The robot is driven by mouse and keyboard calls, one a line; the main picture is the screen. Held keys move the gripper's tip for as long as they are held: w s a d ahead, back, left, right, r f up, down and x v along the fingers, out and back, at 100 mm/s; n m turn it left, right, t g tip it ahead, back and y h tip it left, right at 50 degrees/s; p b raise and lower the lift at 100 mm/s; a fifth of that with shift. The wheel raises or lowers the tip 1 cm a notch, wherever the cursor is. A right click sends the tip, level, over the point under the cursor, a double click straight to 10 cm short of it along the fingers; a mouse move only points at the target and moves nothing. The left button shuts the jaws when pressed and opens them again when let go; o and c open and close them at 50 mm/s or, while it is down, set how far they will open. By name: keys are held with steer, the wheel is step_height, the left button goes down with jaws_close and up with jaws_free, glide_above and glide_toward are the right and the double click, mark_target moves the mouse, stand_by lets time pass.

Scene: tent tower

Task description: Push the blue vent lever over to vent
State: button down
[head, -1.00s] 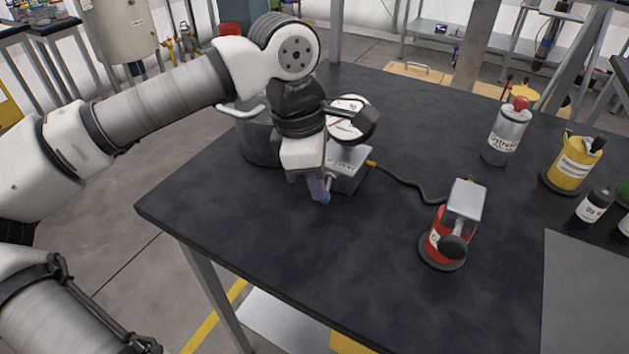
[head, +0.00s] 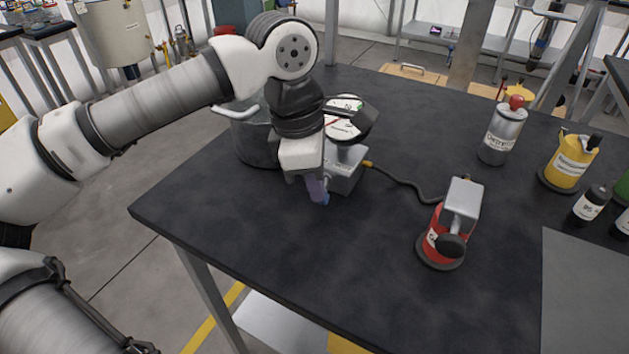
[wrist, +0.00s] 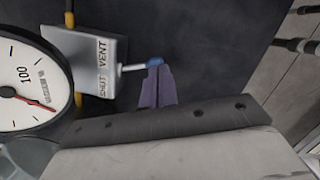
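The vent lever is a thin metal stem with a blue tip (wrist: 155,62), standing out from the side of a grey box (wrist: 88,45) marked VENT and SHUT. In the wrist view the stem leans slightly toward the VENT word. My gripper (wrist: 157,82) has purple fingers that look closed together, with nothing seen between them. Their ends are right at the blue tip, on its SHUT side, and seem to touch it. In the head view my gripper (head: 319,198) is low beside the box (head: 345,172), and the lever is mostly hidden behind it.
A round gauge (head: 345,120) sits on the box. A dark hose (head: 405,184) runs to a red pump (head: 432,246). A glass vessel (head: 256,140) stands behind my gripper. A grey canister (head: 502,135) and a yellow container (head: 570,160) stand right. The table's front is clear.

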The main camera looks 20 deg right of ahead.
steer(key=shift+w+f, duration=0.1)
stand_by(0.5)
steer(key=shift+w+d, duration=0.25)
steer(key=shift+w, duration=0.4)
steer(key=shift+r, duration=0.2)
